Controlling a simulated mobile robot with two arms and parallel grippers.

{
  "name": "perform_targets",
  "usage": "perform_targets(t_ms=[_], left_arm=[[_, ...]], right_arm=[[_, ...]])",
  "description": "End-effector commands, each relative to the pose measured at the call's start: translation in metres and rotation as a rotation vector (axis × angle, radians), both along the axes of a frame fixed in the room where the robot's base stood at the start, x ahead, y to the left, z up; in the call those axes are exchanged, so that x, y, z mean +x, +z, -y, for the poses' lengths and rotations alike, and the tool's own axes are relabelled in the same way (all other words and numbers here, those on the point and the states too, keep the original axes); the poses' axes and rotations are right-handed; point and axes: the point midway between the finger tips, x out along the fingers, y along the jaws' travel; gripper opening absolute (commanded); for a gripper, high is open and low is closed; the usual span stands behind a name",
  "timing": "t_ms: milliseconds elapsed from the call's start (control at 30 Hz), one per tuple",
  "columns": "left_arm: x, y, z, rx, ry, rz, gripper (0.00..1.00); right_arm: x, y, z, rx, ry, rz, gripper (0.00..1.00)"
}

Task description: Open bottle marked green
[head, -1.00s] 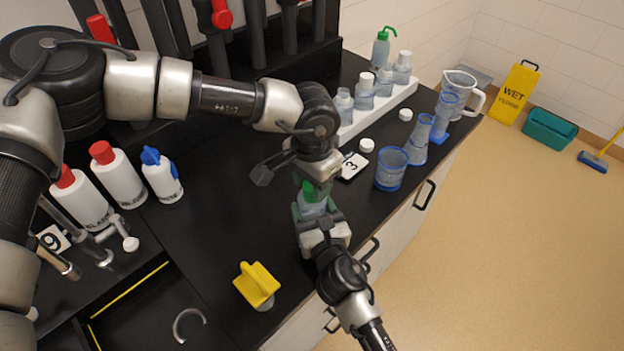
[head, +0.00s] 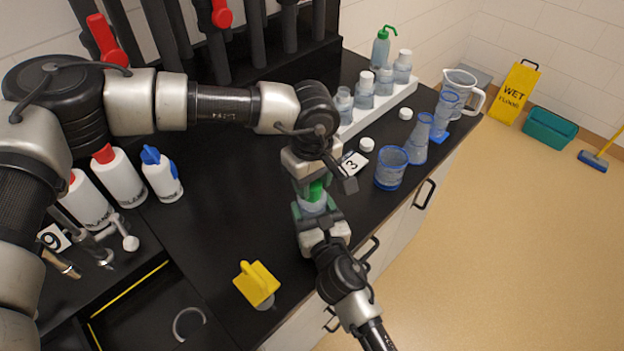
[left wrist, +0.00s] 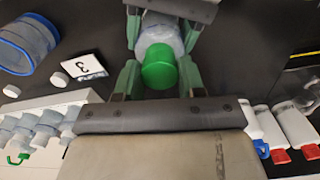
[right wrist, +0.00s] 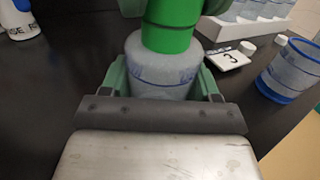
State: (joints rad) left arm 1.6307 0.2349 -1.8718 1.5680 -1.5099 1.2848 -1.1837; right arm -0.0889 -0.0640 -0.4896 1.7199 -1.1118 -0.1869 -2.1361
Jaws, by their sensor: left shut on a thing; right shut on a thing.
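The bottle (head: 313,207) with the green cap (head: 317,189) stands upright near the counter's front edge. My right gripper (head: 312,213) is shut on the bottle's pale body, which shows closely in the right wrist view (right wrist: 160,75). My left gripper (head: 314,182) comes from above and is shut on the green cap. The left wrist view looks down on the cap (left wrist: 159,67) between the left fingers. In the right wrist view the cap (right wrist: 167,38) sits on top of the bottle, with no visible gap. Whether it is loosened cannot be told.
A card marked 3 (head: 353,165), white caps (head: 367,145) and blue-rimmed glassware (head: 391,168) stand right of the grippers. A white rack (head: 385,107) holds several bottles behind. A yellow object (head: 257,284) lies in front.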

Motion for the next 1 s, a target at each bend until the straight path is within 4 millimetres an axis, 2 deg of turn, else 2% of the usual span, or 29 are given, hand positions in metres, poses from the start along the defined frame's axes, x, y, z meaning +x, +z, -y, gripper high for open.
perform_targets(t_ms=[800,1000], left_arm=[[-0.0004,0.0008,0.0005,0.002,1.927,-0.002,0.11],[-0.0003,0.0010,0.0007,0.002,2.303,-0.002,0.11]], right_arm=[[0.0002,-0.0008,0.0008,-0.001,-0.002,-0.002,0.00],[0.0001,-0.0007,0.0007,-0.002,-0.002,-0.002,0.00]])
